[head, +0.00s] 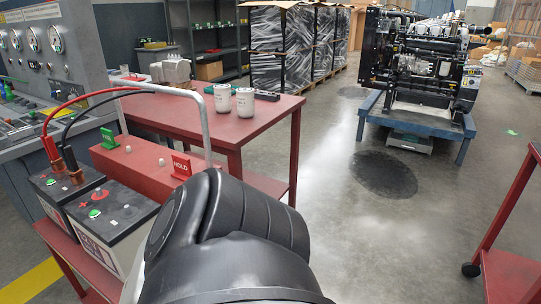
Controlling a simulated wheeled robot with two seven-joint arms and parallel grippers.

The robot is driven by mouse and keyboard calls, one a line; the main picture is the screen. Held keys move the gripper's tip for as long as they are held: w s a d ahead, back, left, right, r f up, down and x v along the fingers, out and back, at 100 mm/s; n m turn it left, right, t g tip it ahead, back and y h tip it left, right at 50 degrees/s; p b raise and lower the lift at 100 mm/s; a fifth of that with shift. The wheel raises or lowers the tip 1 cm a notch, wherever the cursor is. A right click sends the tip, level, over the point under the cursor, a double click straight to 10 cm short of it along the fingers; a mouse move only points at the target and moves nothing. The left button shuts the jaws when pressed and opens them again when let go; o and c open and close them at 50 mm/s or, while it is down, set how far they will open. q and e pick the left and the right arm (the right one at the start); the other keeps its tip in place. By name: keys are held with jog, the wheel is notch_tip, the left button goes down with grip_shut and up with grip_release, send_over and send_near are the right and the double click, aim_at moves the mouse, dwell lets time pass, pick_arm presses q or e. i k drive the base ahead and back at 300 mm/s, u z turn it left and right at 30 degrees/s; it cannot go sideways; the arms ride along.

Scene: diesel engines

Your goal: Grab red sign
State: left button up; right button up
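The red sign (181,166) is a small upright plate with white "HOLD" lettering. It stands on the right part of a red box-like block (135,158), beside the red table. A similar green sign (108,139) stands on the left part of the same block. A large black link of my own arm fills the bottom middle of the head view, just in front of and below the red sign, and hides what lies behind it. Neither of my grippers shows.
Two batteries (60,190) with red and black cables stand at left on a red cart, near its grey handle bar (203,120). The red table (262,112) holds two white canisters (222,97).

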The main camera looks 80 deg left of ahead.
aim_at(181, 166)
jog(key=u, duration=4.1)
jog(key=i, duration=0.35)
